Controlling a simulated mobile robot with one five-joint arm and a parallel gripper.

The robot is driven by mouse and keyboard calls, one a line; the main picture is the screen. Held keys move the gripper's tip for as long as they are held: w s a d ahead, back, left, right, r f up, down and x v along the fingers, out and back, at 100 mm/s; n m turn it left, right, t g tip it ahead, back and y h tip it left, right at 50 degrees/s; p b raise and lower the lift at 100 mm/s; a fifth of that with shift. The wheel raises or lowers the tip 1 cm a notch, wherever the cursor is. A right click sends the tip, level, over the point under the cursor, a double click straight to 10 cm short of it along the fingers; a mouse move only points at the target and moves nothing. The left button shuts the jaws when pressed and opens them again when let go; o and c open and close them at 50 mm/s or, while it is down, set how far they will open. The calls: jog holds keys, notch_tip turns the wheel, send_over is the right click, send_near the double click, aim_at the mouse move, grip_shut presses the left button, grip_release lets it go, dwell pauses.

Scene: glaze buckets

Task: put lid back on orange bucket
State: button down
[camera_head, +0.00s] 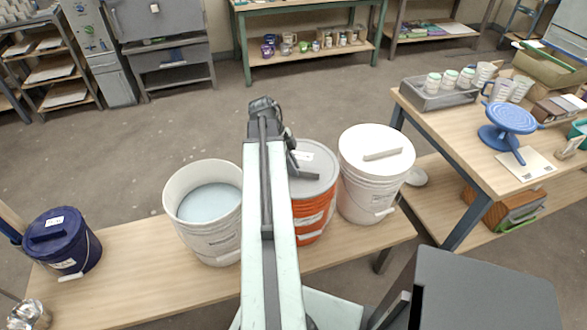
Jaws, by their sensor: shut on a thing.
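The orange bucket (308,228) stands on the low wooden bench, partly hidden by my arm. A round grey lid (318,168) with a small white label is at its top. It looks roughly level and over the mouth, but I cannot tell whether it is seated or slightly above the rim. My gripper (294,168) reaches down at the left part of this lid and is shut on it, apparently by its handle. The fingertips and the handle are mostly hidden by the arm.
An open white bucket (222,240) with pale blue glaze (210,201) stands left of the orange one. A white bucket (362,200) with a white lid (376,146) stands close on the right. A lidded dark blue bucket (75,258) is far left. A table (470,155) with pottery is right.

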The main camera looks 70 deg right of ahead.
jog(key=c, duration=1.4)
grip_release()
jog(key=shift+o, duration=0.4)
jog(key=o, duration=0.4)
notch_tip(320, 180, up, 7)
jog(key=p, duration=0.7)
grip_shut()
